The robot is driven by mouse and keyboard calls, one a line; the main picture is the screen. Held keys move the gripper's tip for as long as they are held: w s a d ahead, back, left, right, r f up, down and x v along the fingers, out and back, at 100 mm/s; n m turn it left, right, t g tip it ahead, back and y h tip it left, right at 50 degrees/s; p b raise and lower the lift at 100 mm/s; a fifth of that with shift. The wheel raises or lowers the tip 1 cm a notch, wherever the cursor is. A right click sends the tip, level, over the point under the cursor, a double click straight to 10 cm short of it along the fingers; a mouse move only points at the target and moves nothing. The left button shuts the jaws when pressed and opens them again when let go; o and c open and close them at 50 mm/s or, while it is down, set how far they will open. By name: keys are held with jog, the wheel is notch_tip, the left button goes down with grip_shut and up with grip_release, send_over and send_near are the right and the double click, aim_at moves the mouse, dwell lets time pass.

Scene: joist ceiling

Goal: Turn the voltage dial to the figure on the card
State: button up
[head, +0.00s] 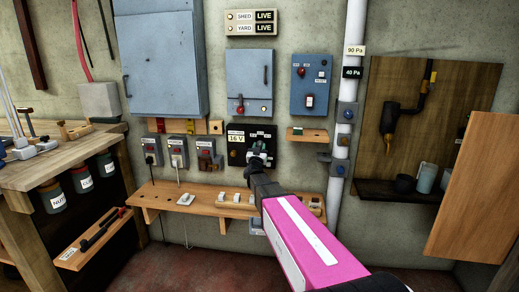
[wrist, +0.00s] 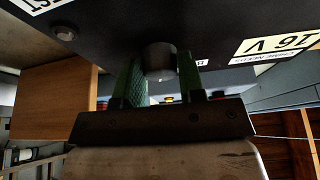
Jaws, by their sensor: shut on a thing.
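The black panel (head: 265,132) hangs on the wall above the wooden shelf. The dial's pointer and scale figures cannot be read in either view.
Grey socket boxes (head: 178,152) with plugs are left of the panel. The wooden shelf (head: 160,196) below carries several small pale blocks. A white pipe (head: 346,100) with blue valves runs down on the right. A workbench (head: 60,160) is at the left.

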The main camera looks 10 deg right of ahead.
jog(key=shift+a+m+g+h, duration=0.1)
jog(key=shift+m+g+h, duration=0.55)
jog(key=shift+m, duration=1)
jog(key=shift+a+m+g+h, duration=0.1)
jog(key=shift+m+g+h, duration=0.25)
jog(key=shift+m+h, duration=0.9)
jog(key=shift+m+y, duration=0.3)
jog(key=shift+m, duration=0.4)
jog(key=o, duration=0.9)
jog(key=v, duration=1)
jog(key=shift+s+a, duration=0.1)
jog(key=shift+s, duration=0.25)
jog(key=shift+f+y, duration=0.1)
jog(key=shift+y, duration=0.3)
